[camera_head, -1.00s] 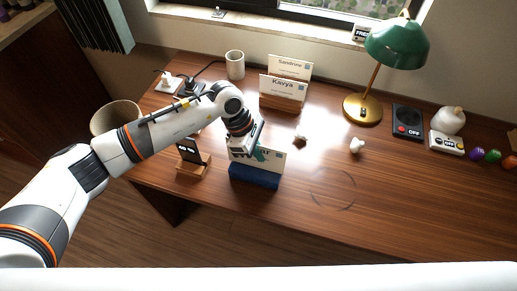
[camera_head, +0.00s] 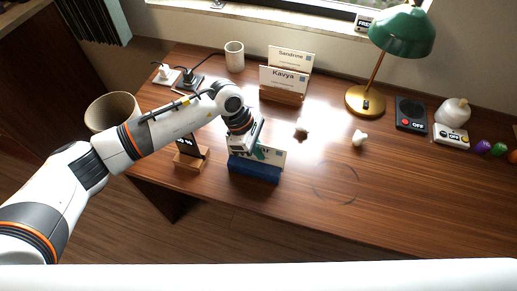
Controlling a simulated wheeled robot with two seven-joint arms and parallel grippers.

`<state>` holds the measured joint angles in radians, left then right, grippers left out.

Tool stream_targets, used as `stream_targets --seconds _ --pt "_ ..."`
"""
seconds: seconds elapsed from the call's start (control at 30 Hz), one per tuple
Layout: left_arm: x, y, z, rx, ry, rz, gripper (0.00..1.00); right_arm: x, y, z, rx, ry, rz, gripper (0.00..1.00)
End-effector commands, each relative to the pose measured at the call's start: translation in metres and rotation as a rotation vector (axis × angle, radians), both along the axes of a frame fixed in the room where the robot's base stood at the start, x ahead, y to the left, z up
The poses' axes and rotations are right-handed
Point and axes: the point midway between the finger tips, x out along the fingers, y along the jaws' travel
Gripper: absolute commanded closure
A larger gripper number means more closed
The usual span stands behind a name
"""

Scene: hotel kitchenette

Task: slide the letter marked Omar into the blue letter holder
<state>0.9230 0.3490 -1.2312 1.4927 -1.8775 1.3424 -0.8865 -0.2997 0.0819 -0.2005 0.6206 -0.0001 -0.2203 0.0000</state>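The letter (camera_head: 271,158) is a white card with dark lettering ending in "ar"; the rest of its name is hidden by my gripper. It stands at the blue letter holder (camera_head: 253,173), a low block near the desk's front edge. The letter's lower edge meets the holder's top, but how deep it sits in the slot I cannot tell. My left gripper (camera_head: 252,149) comes down from above and is shut on the letter at its left part; the fingertips are partly hidden. My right gripper is not in view.
A phone on a wooden stand (camera_head: 190,153) is just left of the holder. Behind are the Kavya card (camera_head: 284,79) and Sandrine card (camera_head: 291,57) in a wooden holder. Small white pieces (camera_head: 302,126) and a green lamp (camera_head: 402,32) are to the right. The front right desk is clear.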

Motion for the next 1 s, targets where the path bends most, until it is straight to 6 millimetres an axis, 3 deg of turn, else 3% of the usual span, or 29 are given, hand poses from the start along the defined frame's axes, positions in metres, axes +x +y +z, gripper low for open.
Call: stream_targets --seconds 0.03,0.2,0.47,0.63,1.0 --pt "0.0 0.0 0.0 0.0 0.0 0.0 1.0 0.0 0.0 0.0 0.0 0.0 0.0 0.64" --pt "0.0 0.0 0.0 0.0 0.0 0.0 0.72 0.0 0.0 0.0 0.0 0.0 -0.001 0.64" --pt "0.0 0.0 0.0 0.0 0.0 0.0 0.72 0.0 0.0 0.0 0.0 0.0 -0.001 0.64" --pt "0.002 0.004 0.01 -0.001 -0.002 0.001 0.72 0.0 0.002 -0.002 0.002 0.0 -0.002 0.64" --pt "0.012 0.032 0.079 0.0 -0.004 0.002 0.72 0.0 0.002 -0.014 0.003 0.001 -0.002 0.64"
